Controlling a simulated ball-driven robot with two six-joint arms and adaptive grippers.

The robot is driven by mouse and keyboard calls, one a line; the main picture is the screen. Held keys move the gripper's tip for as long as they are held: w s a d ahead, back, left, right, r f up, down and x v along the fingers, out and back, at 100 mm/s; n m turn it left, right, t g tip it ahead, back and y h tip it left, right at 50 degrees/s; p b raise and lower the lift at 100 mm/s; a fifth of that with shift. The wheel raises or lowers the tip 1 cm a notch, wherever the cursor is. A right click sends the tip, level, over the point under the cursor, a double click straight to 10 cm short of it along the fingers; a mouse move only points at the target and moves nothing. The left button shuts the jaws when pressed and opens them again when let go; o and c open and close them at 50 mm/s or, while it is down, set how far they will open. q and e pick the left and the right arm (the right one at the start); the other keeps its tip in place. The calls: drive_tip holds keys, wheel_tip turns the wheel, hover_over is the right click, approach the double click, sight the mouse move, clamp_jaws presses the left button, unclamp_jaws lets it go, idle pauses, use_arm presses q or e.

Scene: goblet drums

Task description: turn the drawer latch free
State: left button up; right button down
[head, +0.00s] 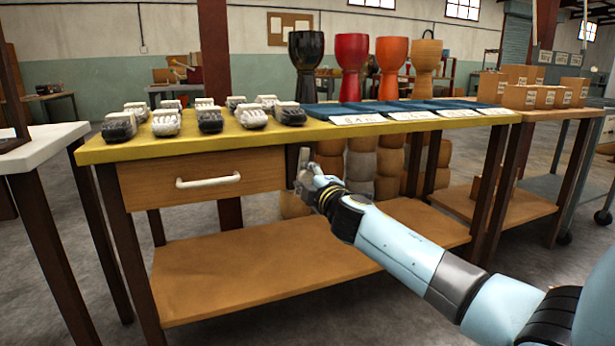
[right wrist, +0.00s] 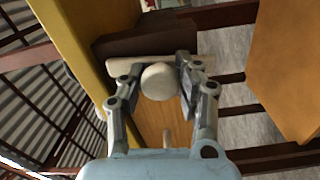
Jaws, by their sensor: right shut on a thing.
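The wooden drawer (head: 225,165) sits shut under the left part of the yellow-topped workbench (head: 300,137), with a white bar handle (head: 208,180) on its front. My right gripper (head: 303,168) is just right of the drawer front, below the bench's front edge. In the right wrist view, its two fingers are on either side of a round cream knob (right wrist: 160,82) and are shut on it. A pale latch bar (right wrist: 190,61) shows behind the knob, partly hidden by the fingers. My left gripper is out of view.
Several grey and white shoe-like pieces (head: 209,119) stand on the bench, beside blue mats (head: 400,108) with white cards. Several goblet drums (head: 352,60) stand behind. A lower wooden shelf (head: 270,270) lies beneath. A white-topped table (head: 40,147) is at left.

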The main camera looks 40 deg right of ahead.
drive_tip(key=shift+f+n, duration=0.1)
drive_tip(key=shift+n, duration=0.9)
drive_tip(key=c, duration=0.9)
unclamp_jaws()
drive_tip(key=shift+a, duration=0.1)
drive_tip(key=v, duration=1.2)
